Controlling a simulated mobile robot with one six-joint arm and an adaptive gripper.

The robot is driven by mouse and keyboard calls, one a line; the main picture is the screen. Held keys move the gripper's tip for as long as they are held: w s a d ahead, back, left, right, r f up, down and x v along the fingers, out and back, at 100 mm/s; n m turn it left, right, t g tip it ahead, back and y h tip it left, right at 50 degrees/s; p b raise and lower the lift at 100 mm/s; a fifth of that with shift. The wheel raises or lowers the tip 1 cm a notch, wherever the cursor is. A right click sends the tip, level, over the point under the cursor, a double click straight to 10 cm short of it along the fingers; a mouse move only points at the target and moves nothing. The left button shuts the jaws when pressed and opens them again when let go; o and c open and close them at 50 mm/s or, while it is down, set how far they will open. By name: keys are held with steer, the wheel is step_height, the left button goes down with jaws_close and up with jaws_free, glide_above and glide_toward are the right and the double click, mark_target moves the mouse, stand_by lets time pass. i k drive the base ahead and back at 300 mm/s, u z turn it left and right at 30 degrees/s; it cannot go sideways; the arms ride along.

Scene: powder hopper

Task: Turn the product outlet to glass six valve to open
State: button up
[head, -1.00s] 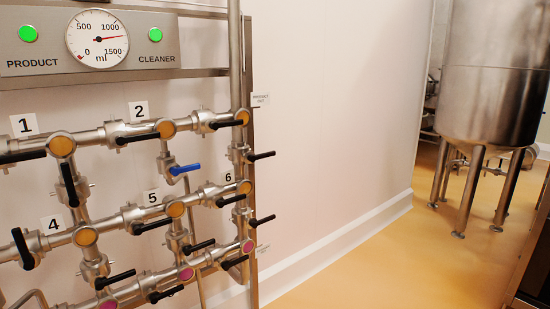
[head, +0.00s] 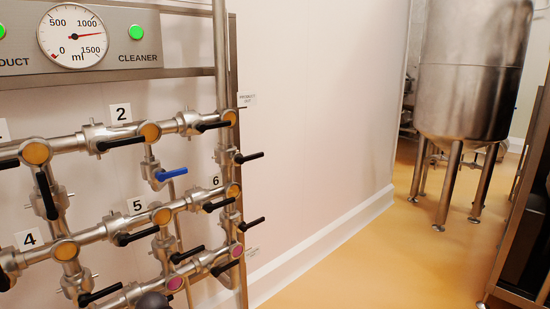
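The valve panel fills the left side of the head view. The number 6 label (head: 215,181) is on the right, above the middle pipe row. A valve with a black handle (head: 249,157) sits on the right vertical pipe, between the PRODUCT OUT sign (head: 247,99) and the joint by 6. Its handle points right, across the pipe. I take this as the product outlet to glass six valve, but no label confirms it. Another black-handled valve (head: 252,223) below 6 also points right.
A gauge (head: 73,36) reads a little above 1000 ml between green lamps. A blue handle (head: 173,174) sits below 2. A dark rounded shape (head: 153,301) shows at the bottom edge. The floor (head: 350,265) right of the panel is clear, towards a steel tank (head: 468,80).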

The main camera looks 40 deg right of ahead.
mark_target(241, 160)
steer(key=z, duration=1.1)
steer(key=k, duration=0.95)
steer(key=u, duration=0.05)
steer(key=i, duration=0.85)
steer(key=z, duration=0.05)
